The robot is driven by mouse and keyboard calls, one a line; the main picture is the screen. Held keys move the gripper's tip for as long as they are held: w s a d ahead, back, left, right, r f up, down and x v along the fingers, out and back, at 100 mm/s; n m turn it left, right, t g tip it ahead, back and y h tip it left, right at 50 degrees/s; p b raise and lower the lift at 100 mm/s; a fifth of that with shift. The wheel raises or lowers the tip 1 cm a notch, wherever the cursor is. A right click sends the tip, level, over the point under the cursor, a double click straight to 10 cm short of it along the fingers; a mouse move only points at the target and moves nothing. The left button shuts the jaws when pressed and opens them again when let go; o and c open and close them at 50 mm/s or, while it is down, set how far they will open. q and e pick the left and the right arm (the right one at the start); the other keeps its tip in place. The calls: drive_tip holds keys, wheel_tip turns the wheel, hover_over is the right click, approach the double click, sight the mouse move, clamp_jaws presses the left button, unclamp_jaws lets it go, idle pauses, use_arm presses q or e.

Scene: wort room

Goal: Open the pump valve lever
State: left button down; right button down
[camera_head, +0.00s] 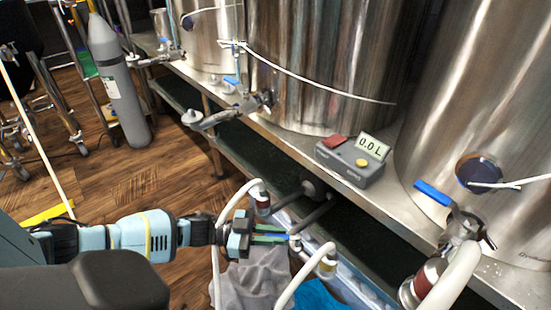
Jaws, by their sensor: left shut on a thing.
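My left gripper (280,238) reaches in from the left, level with the pump below the bench edge. It is shut on the pump valve lever (274,236), a small blue handle that shows only in part between the fingers. The lever joins a small metal valve (295,242) just right of the fingertips. The dark pump (316,207) sits behind it, in the shadow under the bench. The lever's exact angle is hard to tell because the fingers cover much of it. My right gripper is not in view.
White hoses (226,212) rise on both sides of the valve, close to the gripper. A steel bench (270,128) carries large tanks (320,65) and a grey meter (352,165) reading 0.0 L. Another blue-handled valve (433,193) is at right. Wooden floor (130,190) is open at left.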

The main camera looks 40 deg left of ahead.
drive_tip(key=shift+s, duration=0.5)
use_arm(q)
drive_tip(key=c, duration=1.4)
unclamp_jaws()
drive_tip(key=shift+a, duration=0.1)
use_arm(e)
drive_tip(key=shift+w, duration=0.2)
use_arm(q)
drive_tip(key=shift+s+a, duration=0.25)
drive_tip(key=shift+a, duration=0.05)
drive_tip(key=p+v, duration=0.1)
drive_tip(key=v, duration=0.6)
drive_tip(key=shift+p, duration=0.35)
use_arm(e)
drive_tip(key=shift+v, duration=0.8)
